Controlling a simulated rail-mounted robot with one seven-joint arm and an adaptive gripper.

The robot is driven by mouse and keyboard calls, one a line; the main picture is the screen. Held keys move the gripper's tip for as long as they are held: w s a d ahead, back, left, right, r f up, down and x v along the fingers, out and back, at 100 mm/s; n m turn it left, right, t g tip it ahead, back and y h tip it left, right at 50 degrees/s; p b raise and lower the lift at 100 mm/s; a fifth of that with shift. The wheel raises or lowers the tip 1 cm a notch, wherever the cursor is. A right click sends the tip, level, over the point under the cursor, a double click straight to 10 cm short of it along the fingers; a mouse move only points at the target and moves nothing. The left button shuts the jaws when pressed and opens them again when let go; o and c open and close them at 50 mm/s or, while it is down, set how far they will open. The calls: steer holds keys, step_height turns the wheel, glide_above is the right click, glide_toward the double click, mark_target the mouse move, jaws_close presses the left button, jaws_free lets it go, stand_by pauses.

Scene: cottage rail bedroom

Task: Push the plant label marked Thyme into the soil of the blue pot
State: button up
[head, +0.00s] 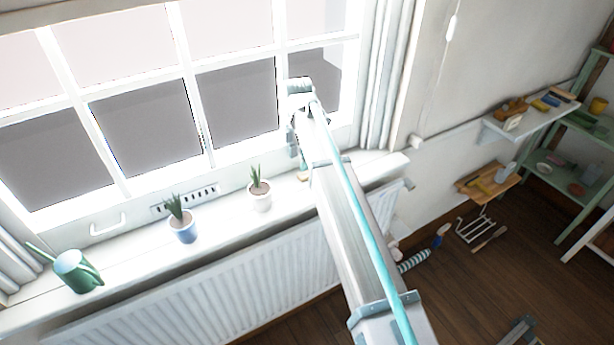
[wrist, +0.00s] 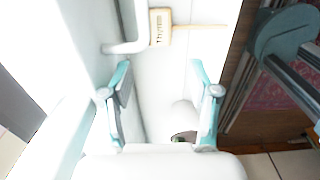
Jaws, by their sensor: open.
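The plant label (wrist: 160,27), a tan tag whose printed word looks like "Thyme", lies on the white sill in the wrist view, its thin stake pointing right. In the head view a small tan bit beside my gripper may be this label. My gripper (wrist: 161,72) is open and empty in the wrist view, its fingertips apart and short of the label. In the head view my gripper (head: 300,150) is over the right part of the sill, partly hidden by my arm. The blue pot (head: 186,236) stands upright on the sill left of it, holding soil and a spiky plant.
A white pot (head: 261,203) with a plant stands between the blue pot and my gripper. A green watering can (head: 78,273) is at the sill's left end. The window is behind, with a white handle (wrist: 130,46) close to the label. A radiator (head: 220,290) is below.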

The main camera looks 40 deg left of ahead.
mark_target(301, 176)
steer(key=shift+w+d+f+p, duration=0.15)
steer(key=shift+f+p, duration=0.4)
steer(key=shift+f, duration=1.1)
steer(key=shift+w+a+f+p, duration=0.1)
steer(key=shift+f+p, duration=0.45)
steer(key=shift+f, duration=1.05)
steer(key=shift+d, duration=0.1)
steer(key=c, duration=0.9)
